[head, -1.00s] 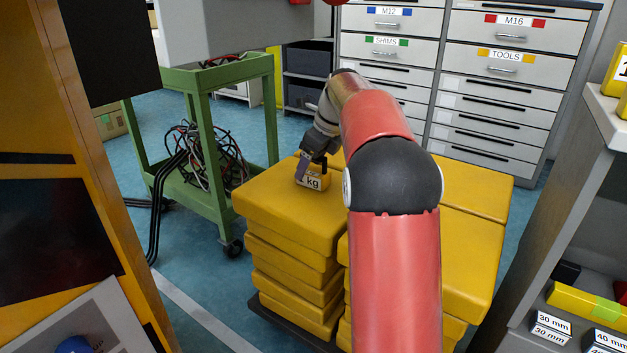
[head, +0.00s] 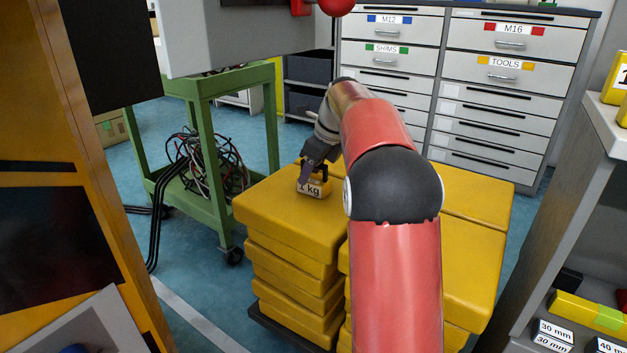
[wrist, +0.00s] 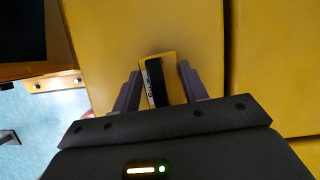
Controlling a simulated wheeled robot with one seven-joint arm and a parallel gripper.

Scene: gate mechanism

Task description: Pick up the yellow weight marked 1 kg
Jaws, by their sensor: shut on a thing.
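The yellow weight (head: 314,188) is a small block with a white label reading "kg", its first figure partly covered. It is on or just above the top of a stack of yellow slabs (head: 275,215); I cannot tell whether it touches. My gripper (head: 311,176) reaches down from above and is shut on the weight. In the wrist view the weight (wrist: 172,66) sits tilted between the two purple fingers of my gripper (wrist: 160,85), with a dark band along its top. My red arm hides part of the stacks.
A green cart (head: 205,185) with tangled cables stands left of the stacks. Grey drawer cabinets (head: 500,90) stand behind. A grey shelf (head: 580,170) with labelled blocks is at the right. An orange panel (head: 60,180) is close on the left.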

